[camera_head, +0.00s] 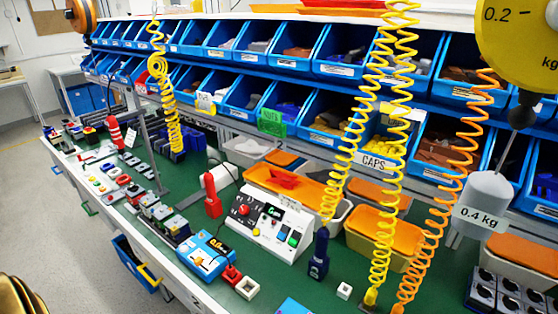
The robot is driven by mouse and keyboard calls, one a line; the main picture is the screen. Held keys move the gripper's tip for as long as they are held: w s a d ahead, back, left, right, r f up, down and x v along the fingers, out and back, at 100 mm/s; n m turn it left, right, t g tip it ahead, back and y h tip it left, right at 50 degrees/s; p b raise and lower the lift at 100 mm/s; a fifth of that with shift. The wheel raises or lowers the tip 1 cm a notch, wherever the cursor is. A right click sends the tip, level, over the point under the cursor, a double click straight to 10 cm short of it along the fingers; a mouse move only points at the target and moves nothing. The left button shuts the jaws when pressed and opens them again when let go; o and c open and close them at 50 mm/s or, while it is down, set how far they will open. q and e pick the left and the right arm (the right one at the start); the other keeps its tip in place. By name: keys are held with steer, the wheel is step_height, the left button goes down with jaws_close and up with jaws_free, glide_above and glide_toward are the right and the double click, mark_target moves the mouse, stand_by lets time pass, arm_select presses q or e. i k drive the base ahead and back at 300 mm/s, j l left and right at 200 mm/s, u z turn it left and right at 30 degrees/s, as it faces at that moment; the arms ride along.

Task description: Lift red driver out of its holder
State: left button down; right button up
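Neither of my grippers shows in the head view.
A white switch panel (268,222) stands right of the near red driver, and a blue box (205,256) lies in front of it. A dark blue driver (319,254) is under a yellow coiled cord (352,130). A grey weight (487,200) hangs at the right. Blue bins line the back.

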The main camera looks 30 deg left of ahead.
mark_target(208, 177)
steer(key=u, duration=1.55)
steer(key=i+j, duration=0.25)
steer(key=j, duration=0.15)
steer(key=i+j, duration=0.3)
steer(key=j, duration=0.15)
steer(key=i+j, duration=0.25)
steer(key=j, duration=0.15)
steer(key=z, duration=0.05)
